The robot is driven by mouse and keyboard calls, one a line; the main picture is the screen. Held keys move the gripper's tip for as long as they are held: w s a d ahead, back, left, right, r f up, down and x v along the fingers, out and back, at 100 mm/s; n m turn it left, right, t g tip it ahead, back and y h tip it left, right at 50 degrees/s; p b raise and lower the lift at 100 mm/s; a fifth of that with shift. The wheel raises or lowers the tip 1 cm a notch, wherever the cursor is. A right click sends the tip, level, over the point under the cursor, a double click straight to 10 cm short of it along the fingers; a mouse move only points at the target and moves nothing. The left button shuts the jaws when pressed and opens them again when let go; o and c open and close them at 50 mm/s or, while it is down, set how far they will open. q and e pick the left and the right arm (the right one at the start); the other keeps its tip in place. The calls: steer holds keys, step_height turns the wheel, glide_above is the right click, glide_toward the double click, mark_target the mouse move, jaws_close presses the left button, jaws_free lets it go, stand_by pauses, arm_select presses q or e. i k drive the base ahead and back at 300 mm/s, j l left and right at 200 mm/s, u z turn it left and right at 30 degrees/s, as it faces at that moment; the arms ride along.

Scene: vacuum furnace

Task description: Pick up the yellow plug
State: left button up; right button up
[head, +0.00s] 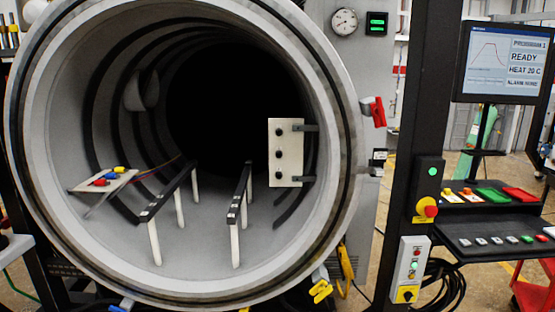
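The yellow plug (119,169) lies on a small pale tray (87,187) inside the furnace chamber, at the left wall. A blue plug (110,176) and a red plug (100,183) lie beside it on the same tray. Thin coloured wires run from the plugs to the right, toward the back of the chamber. A white panel (285,130) with three black round sockets hangs at the right side of the chamber. Neither of my grippers shows in the head view, and nothing is touching the yellow plug.
The round furnace mouth (349,100) is open, its rim surrounding the tray and panel. Two dark rails on white legs, a left rail (165,192) and right rail (240,194), stand on the chamber floor. A dark post (405,150) and control console (495,235) stand right.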

mark_target(117, 170)
steer(key=i+j+u, duration=0.3)
steer(key=i+u, duration=0.2)
steer(key=i+j+u, duration=0.1)
steer(key=i+u, duration=0.4)
steer(key=i, duration=0.05)
